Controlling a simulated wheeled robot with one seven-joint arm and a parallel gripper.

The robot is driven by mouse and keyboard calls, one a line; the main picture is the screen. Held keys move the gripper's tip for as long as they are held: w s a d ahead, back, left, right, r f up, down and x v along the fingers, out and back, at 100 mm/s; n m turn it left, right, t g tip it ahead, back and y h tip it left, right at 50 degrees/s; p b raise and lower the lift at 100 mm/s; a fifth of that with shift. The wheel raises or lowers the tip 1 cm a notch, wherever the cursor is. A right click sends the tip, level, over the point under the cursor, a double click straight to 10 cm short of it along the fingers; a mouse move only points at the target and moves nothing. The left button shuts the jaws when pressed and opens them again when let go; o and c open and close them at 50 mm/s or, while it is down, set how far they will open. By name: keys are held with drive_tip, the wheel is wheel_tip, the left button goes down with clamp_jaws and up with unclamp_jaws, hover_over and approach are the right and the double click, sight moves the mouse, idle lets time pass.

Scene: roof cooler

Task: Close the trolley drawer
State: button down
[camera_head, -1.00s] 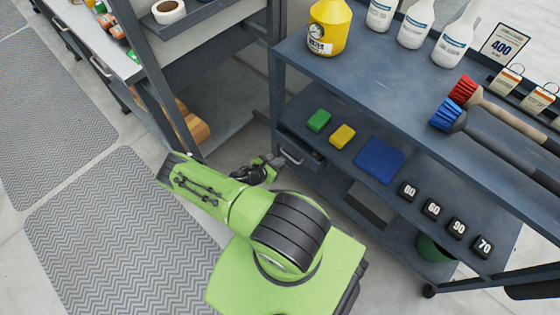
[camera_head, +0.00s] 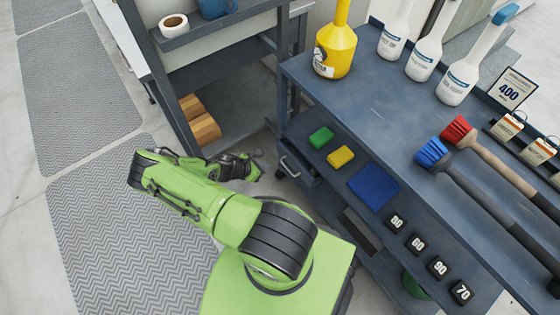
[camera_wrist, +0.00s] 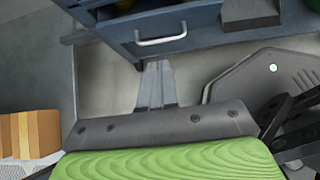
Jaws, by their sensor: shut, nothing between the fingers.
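The trolley (camera_head: 395,95) is a dark blue-grey shelf unit on the right in the head view. Its drawer (camera_head: 303,169) is under the lower shelf at the left end, with a pale bar handle (camera_head: 289,167). In the wrist view the drawer front (camera_wrist: 197,30) and handle (camera_wrist: 161,39) are at the top; the drawer appears to stand out somewhat, but its depth is unclear. My gripper (camera_head: 258,156) is left of the handle, apart from it. In the wrist view my gripper (camera_wrist: 158,64) is shut and empty, pointing toward the handle from below it in the picture.
The trolley carries bottles, brushes, sponges, a blue cloth (camera_head: 373,187) and numbered black blocks. A workbench frame (camera_head: 160,85) stands at the left, with cardboard boxes (camera_head: 203,126) beneath. Grey mats (camera_head: 80,90) cover the floor at left.

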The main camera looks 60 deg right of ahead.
drive_tip(key=b, duration=0.5)
approach(293, 161)
drive_tip(key=x, duration=0.5)
drive_tip(key=shift+w+a+f, duration=0.1)
drive_tip(key=shift+a+f, duration=0.15)
drive_tip(key=shift+f, duration=0.25)
drive_tip(key=shift+d+r, duration=0.1)
drive_tip(key=shift+d, duration=0.4)
drive_tip(key=shift+s, duration=0.25)
